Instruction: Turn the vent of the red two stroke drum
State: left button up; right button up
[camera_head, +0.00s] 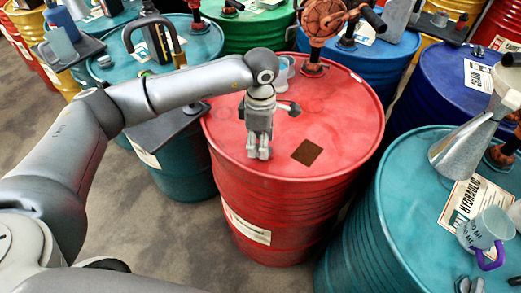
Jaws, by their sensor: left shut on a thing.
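The red drum (341,105) stands upright in the middle, with a dark square patch (307,152) on its lid. My left gripper (258,153) points down over the left part of this lid, with its fingers close together. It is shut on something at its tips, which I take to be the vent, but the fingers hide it. A small dark part (290,108) sticks out just right of the gripper; I cannot tell what it belongs to. My right gripper is not in view.
A red rotary pump (322,20) stands at the lid's back edge, with a pale cup (283,70) behind my wrist. Teal, blue and green drums crowd around. A metal funnel (463,140) and a cup with a purple handle (487,230) are at right. The lid's front right is clear.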

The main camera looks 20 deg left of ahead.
pick_arm(q)
jog(key=shift+w+m+b, duration=0.1)
jog(key=shift+m+b, duration=1.3)
jog(key=shift+b, duration=0.1)
jog(key=shift+r, duration=0.1)
jog(key=o, duration=1)
notch_tip(320, 180, up, 12)
jog(key=shift+f, duration=0.1)
